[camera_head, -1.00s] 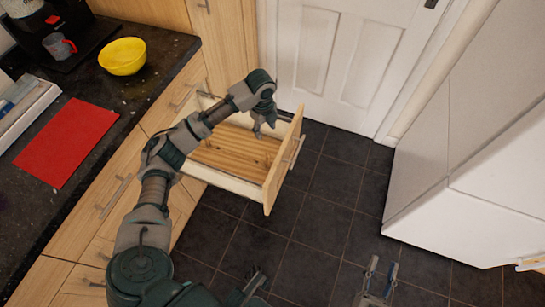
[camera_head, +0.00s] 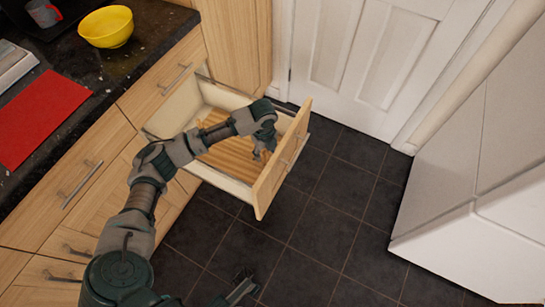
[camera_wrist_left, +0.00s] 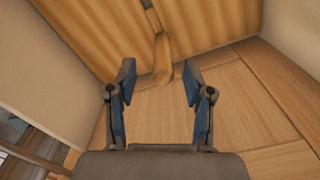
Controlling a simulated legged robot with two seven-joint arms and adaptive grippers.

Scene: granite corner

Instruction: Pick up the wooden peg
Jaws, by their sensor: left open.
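A narrow brown wooden piece, which looks like the wooden peg (camera_wrist_left: 162,58), lies in the drawer against a ribbed tan surface. In the left wrist view it is ahead of and between my fingertips, apart from them. I cannot make it out in the head view. My left gripper (camera_head: 262,150) reaches into the open drawer (camera_head: 227,187) near its front panel. In the left wrist view the gripper (camera_wrist_left: 158,85) has its two fingers apart, with nothing between them.
The drawer's side walls and front panel (camera_head: 285,160) stand close around my left gripper. A yellow bowl (camera_head: 106,27) and a red mat (camera_head: 38,117) are on the dark counter. A white door (camera_head: 372,55) stands behind. Dark floor tiles (camera_head: 320,235) to the right are clear.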

